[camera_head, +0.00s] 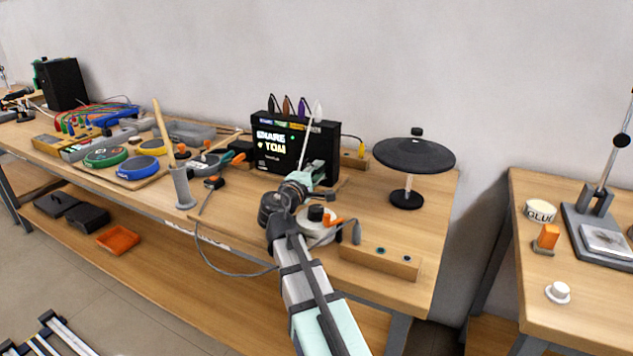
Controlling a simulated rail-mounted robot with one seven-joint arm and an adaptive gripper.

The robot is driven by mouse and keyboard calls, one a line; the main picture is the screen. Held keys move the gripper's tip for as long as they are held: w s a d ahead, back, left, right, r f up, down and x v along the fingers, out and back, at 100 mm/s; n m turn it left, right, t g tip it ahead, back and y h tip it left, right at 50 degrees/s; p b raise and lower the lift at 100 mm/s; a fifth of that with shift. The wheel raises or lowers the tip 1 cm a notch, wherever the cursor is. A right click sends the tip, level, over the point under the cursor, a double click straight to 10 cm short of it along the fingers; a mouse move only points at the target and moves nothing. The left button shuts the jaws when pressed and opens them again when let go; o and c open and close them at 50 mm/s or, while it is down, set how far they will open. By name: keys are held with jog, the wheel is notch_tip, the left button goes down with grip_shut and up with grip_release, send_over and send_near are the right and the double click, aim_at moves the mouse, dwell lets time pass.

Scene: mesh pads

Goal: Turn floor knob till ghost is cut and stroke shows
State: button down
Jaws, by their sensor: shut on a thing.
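A black module box (262,128) stands at the back of the wooden bench. Its lit screen (271,143) shows white and yellow lettering that reads like SNARE and TOM, with small green and yellow marks. Smaller lettering is too small to read. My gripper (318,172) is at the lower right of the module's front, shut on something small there. The floor knob is not separately visible; the gripper and wrist cover that part of the box. I cannot make out a ghost or stroke reading.
A black round cymbal-like pad (414,154) stands on a post to the right. Round green (105,157) and blue (137,168) pads lie left. A wooden block (380,262) sits near the front edge. A grey cylinder (181,188) holds a stick.

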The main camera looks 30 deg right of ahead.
jog(key=shift+m+b, duration=0.5)
jog(key=shift+m, duration=0.1)
jog(key=c, duration=0.9)
grip_release()
jog(key=shift+r, duration=0.1)
